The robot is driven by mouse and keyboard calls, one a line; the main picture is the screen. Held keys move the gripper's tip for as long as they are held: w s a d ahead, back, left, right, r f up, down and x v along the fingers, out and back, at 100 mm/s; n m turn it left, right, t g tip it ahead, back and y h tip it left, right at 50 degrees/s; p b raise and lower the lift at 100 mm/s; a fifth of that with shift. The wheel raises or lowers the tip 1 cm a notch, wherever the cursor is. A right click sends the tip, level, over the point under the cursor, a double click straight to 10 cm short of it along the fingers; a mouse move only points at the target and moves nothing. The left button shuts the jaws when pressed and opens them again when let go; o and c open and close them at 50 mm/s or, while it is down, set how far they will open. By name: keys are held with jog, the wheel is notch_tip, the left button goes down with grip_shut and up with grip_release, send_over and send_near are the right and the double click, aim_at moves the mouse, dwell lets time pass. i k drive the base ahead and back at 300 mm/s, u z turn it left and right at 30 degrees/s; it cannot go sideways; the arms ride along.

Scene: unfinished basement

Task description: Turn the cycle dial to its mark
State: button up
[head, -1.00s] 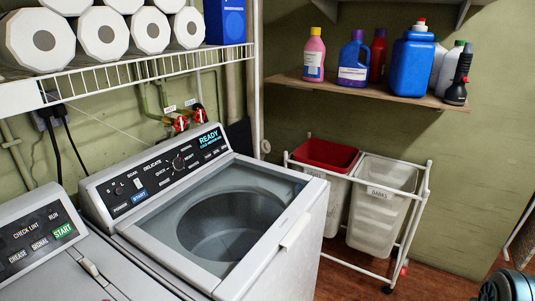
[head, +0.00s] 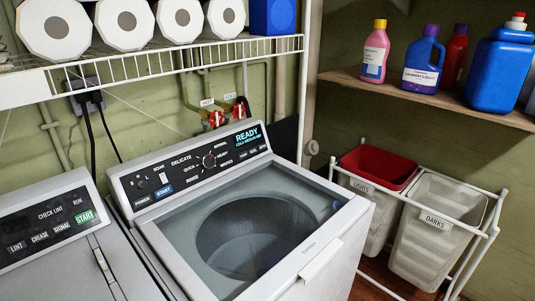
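The cycle dial (head: 209,161) is a small dark round knob on the slanted black control panel (head: 180,176) of the white top-load washer (head: 330,245). Labels such as SOAK, DELICATE, QUICK, HEAVY and RINSE ring it. The dial's exact pointing direction is too small to tell. A blue START button (head: 164,191) lies to its left, and a lit READY display (head: 247,134) to its right. The washer's lid is shut, with the drum showing through its glass. My gripper is not in view.
A dryer (head: 50,240) stands close at the left. A wire shelf (head: 170,62) with paper rolls hangs above the panel. Red valves (head: 216,118) sit behind it. A cart with a red bin (head: 378,166) and a DARKS bin (head: 435,225) stands right, below a wooden shelf (head: 430,95) of bottles.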

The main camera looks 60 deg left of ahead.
aim_at(206, 162)
jog(key=i, duration=2.75)
jog(key=u, duration=3.7)
jog(key=i, duration=1)
jog(key=z, duration=0.05)
